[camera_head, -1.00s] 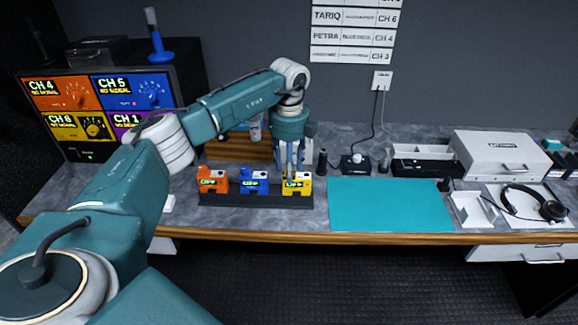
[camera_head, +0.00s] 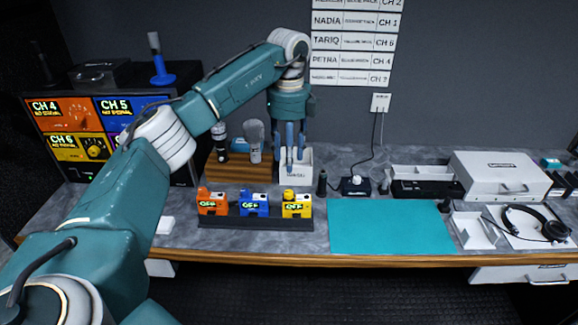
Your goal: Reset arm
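My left arm comes in from the left and bends down over the desk. Its gripper (camera_head: 294,160) points down, behind and above the yellow pack (camera_head: 297,206), apart from it. Nothing shows between its fingers, and their gap is hard to judge at this angle. The yellow pack stands in a dark rack (camera_head: 256,223) beside a blue pack (camera_head: 253,205) and an orange pack (camera_head: 212,204). My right gripper is not in view.
Behind the gripper stand a white labelled holder (camera_head: 306,172) and a wooden block (camera_head: 238,173) with microphones. A teal mat (camera_head: 390,228) lies clear to the right. A white case (camera_head: 500,174), headset (camera_head: 537,222) and monitor stack (camera_head: 100,112) also stand around.

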